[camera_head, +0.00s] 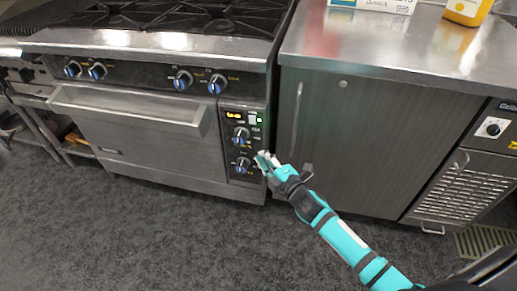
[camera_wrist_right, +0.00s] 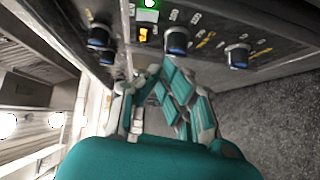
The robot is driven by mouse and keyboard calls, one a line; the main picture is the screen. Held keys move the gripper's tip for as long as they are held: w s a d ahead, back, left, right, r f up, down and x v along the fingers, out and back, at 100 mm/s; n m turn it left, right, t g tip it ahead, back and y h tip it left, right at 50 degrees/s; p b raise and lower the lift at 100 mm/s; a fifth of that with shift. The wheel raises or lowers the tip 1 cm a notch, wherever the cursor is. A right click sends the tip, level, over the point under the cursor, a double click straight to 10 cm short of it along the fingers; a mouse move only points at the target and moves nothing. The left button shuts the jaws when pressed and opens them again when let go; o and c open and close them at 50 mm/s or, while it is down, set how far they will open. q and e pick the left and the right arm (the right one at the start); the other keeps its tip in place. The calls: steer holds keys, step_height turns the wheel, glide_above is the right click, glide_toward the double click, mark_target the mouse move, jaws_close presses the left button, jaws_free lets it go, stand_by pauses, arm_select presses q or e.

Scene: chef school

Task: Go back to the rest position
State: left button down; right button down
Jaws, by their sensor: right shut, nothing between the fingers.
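My right gripper (camera_head: 262,160) is shut and empty at the lower part of the oven's control panel (camera_head: 252,120). It is close to the lower knobs; I cannot tell whether it touches the panel. In the right wrist view the gripper (camera_wrist_right: 158,72) points toward the panel, with a blue-and-black knob (camera_wrist_right: 177,41) just beyond its fingers. The panel has an amber display and a lit green light. My left gripper is not in view.
The stainless oven (camera_head: 150,140) with a long door handle (camera_head: 130,108) stands at left. A counter (camera_head: 400,45) with a grey cabinet door (camera_head: 370,140) stands at right, bearing a yellow container (camera_head: 467,10). The dark carpet floor (camera_head: 150,235) in front is clear.

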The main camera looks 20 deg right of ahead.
steer(key=shift+s, duration=0.2)
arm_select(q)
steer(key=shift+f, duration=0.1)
